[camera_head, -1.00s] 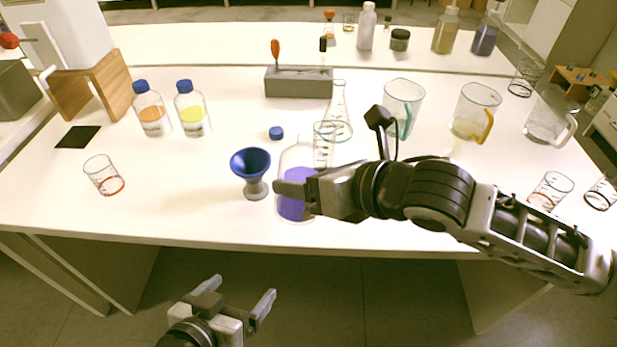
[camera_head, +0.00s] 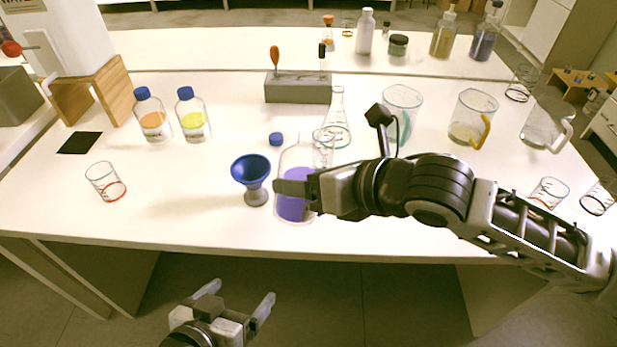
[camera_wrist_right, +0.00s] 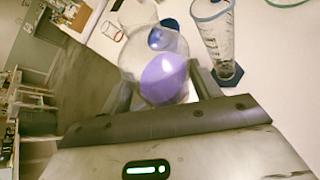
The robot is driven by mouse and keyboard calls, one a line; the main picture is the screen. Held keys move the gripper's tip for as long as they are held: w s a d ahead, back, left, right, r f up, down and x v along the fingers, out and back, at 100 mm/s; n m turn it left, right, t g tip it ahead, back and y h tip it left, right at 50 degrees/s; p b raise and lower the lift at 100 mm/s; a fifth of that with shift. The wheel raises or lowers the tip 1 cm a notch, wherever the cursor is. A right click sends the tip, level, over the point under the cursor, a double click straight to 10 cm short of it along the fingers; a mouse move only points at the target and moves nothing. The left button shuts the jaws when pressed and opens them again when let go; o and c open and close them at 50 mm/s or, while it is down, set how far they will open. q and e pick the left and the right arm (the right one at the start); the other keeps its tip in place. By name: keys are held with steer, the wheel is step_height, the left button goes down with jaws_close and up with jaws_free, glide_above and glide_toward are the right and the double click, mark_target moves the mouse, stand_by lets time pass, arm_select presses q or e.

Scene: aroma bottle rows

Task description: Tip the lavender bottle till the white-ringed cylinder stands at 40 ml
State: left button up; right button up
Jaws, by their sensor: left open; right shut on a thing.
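The lavender bottle (camera_head: 294,207), clear glass with purple liquid, looks upright near the table's front edge. My right gripper (camera_head: 300,188) is shut on it from the right; it also shows in the right wrist view (camera_wrist_right: 163,80). I cannot tell whether its base touches the table. A tall graduated cylinder (camera_head: 323,150) stands just behind the bottle, partly covered by it. In the right wrist view that cylinder (camera_wrist_right: 216,42) has a bluish rim and dark base; I see no clear white ring. My left gripper (camera_head: 238,301) is open and empty, low in front of the table.
A blue funnel (camera_head: 251,170) on a grey stand is close left of the bottle. A red-ringed beaker (camera_head: 106,183) stands farther left. A blue cap (camera_head: 276,139), a flask (camera_head: 337,125) and two blue-capped bottles (camera_head: 152,118) are behind. Jugs (camera_head: 402,108) stand back right. The left front table is mostly clear.

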mark_target(306, 152)
arm_select(q)
steer(key=shift+r+p, duration=0.3)
steer(key=shift+p, duration=0.1)
arm_select(e)
steer(key=shift+r, duration=0.6)
arm_select(q)
steer(key=shift+s+a+f+p, duration=0.1)
steer(key=shift+p, duration=0.2)
arm_select(e)
steer(key=shift+w+r, duration=0.1)
steer(key=shift+r, duration=0.3)
arm_select(q)
steer(key=shift+a+r+p, duration=0.1)
steer(key=shift+r+p, duration=0.25)
steer(key=shift+p, duration=0.15)
arm_select(e)
steer(key=shift+r+g, duration=0.3)
steer(key=shift+r, duration=0.25)
arm_select(q)
steer(key=shift+s+g+p, duration=0.1)
steer(key=shift+g+p, duration=0.2)
steer(key=shift+p, duration=0.05)
arm_select(e)
steer(key=shift+w+r+m, duration=0.15)
steer(key=shift+r+m, duration=0.15)
steer(key=shift+r, duration=0.1)
